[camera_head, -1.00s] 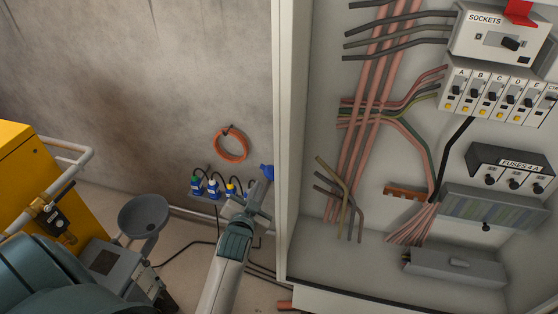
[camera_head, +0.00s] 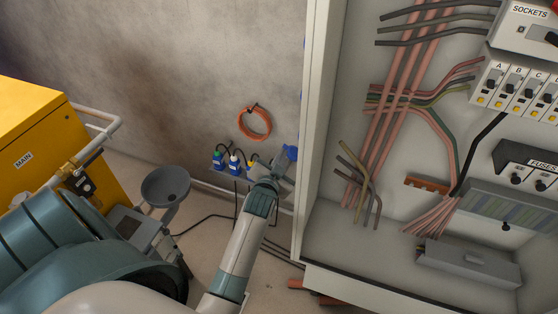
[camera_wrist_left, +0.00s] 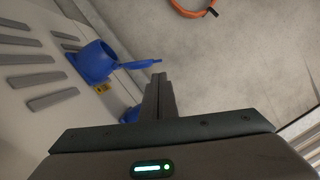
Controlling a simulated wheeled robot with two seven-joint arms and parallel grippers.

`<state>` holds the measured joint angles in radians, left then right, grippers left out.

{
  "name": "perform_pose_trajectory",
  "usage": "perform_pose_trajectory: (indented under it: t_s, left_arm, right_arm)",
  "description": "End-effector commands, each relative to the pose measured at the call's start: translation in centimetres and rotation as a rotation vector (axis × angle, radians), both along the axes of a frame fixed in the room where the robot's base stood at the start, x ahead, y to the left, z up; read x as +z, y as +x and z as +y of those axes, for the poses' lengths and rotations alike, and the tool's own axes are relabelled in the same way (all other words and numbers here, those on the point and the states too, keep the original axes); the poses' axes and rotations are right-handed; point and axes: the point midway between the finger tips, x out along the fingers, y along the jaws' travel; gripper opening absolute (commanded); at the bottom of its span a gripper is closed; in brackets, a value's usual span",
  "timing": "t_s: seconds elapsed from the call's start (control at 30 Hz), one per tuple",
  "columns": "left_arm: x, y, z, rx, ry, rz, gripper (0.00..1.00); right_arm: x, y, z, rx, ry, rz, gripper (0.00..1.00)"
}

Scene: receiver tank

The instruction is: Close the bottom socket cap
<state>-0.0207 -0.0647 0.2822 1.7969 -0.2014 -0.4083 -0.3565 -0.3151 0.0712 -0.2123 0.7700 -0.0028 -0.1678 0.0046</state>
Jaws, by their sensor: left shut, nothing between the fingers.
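In the left wrist view a blue socket (camera_wrist_left: 94,62) sticks out from the pale, slotted cabinet side, with its blue cap (camera_wrist_left: 138,64) swung open toward the wall. A second blue part (camera_wrist_left: 130,115) shows lower, largely hidden behind my gripper; I cannot tell its cap's state. My left gripper (camera_wrist_left: 159,76) is shut and empty, its tips just beside the open cap, with no clear contact. In the head view my left gripper (camera_head: 280,170) is near the cabinet's left side, below a blue socket part (camera_head: 290,152). My right gripper is not in view.
The open grey cabinet (camera_head: 312,130) with breakers and cables stands right. Several plugs, one blue (camera_head: 218,160), and an orange cable coil (camera_head: 254,123) hang on the wall.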

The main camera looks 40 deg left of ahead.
Motion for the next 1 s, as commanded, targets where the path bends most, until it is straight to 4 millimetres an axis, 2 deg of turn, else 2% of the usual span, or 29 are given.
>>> perform_pose_trajectory:
  t_s: [0.2, 0.4, 1.0]
  left_arm:
    - [-0.5, 2.8, 1.0, -0.001, 0.0, 0.0, 0.0]
    - [-0.9, 4.1, 1.5, -0.001, 0.0, 0.0, 0.0]
    - [-1.1, 4.3, 1.7, -0.001, -0.01, -0.003, 0.0]
  right_arm:
    - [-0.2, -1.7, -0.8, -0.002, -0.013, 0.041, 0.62]
    - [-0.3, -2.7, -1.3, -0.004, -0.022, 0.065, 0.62]
    - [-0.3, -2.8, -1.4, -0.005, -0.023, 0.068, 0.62]
